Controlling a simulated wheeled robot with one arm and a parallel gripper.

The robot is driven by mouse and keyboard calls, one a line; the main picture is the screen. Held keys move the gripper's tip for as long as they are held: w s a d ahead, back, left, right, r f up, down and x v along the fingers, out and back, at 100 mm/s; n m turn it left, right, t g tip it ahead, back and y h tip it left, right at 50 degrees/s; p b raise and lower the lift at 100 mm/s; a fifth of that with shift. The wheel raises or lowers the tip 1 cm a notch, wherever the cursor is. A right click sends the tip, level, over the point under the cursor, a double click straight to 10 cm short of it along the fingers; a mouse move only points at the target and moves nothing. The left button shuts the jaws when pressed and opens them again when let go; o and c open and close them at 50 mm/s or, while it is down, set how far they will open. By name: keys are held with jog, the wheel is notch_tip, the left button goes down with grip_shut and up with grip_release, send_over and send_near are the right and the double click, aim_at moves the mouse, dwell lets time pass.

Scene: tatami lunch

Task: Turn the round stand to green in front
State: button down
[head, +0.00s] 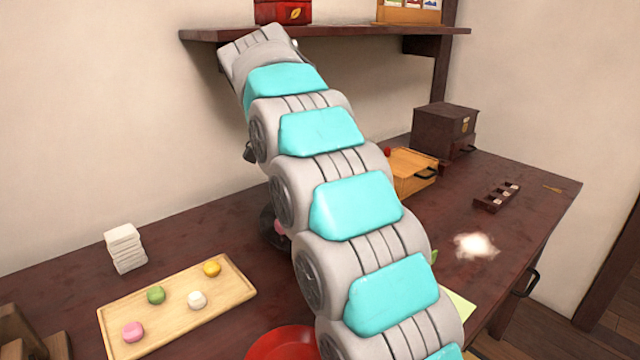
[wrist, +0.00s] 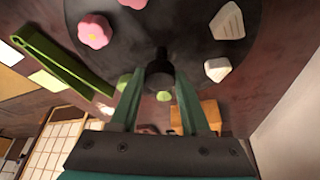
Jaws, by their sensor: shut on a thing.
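The round stand (wrist: 180,35) is a dark disc with an upright black knob (wrist: 158,68) on it. In the wrist view, pink flower-shaped sweets (wrist: 95,31) lie at its upper left and white sweets (wrist: 228,20) at its right. Green sweets (wrist: 163,96) show at the lower side, partly behind my fingers. My gripper (wrist: 160,82) is shut on the knob, one finger on each side. In the head view my arm hides my gripper and nearly all of the stand; only a dark edge and a pink sweet (head: 280,228) show.
A wooden tray (head: 240,291) of sweets, white stacked cloths (head: 124,247) and a red dish (head: 283,343) are near. Green tongs (wrist: 62,62) lie beside the stand. Boxes (head: 444,130) stand behind right. A shelf (head: 350,33) is above. A white blurred patch (head: 476,245) shows at right.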

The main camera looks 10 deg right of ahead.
dwell(0.5)
jog(key=shift+c, duration=1.8)
grip_release()
